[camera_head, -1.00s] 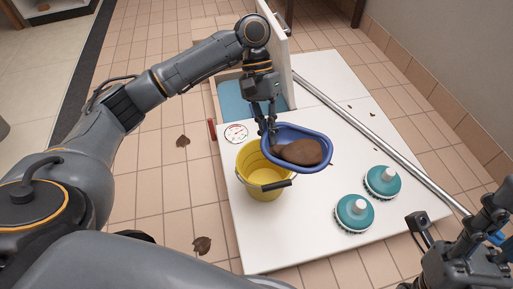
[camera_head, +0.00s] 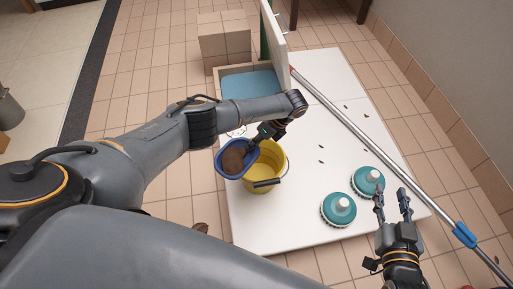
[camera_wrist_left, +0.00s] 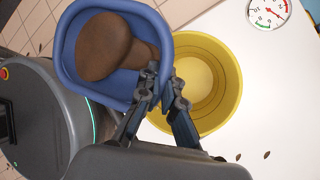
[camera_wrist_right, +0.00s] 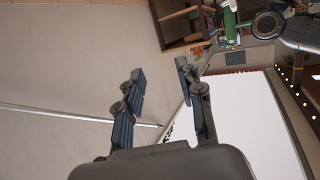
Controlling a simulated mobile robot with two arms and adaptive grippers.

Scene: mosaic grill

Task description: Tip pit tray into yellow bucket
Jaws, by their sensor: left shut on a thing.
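The blue pit tray (camera_head: 221,171) holds a smooth brown heap (camera_head: 235,157). My left gripper (camera_head: 256,142) is shut on the tray's rim. The yellow bucket (camera_head: 266,173) stands upright on the white surface, its dark-gripped handle hanging at the front. In the head view the tray covers the bucket's left rim; in the left wrist view the tray (camera_wrist_left: 72,70) lies beside and partly over the bucket (camera_wrist_left: 225,85), whose visible inside looks empty. The heap (camera_wrist_left: 115,45) is still in the tray. My right gripper (camera_head: 391,194) is open and empty near the teal brushes.
Two round teal brushes (camera_head: 338,208) (camera_head: 367,181) sit on the white surface (camera_head: 300,225). A long metal pole (camera_head: 375,140) lies along its right side. A blue-bottomed box (camera_head: 250,85) and an upright white panel (camera_head: 275,40) stand at the back. Small dark bits are scattered about.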

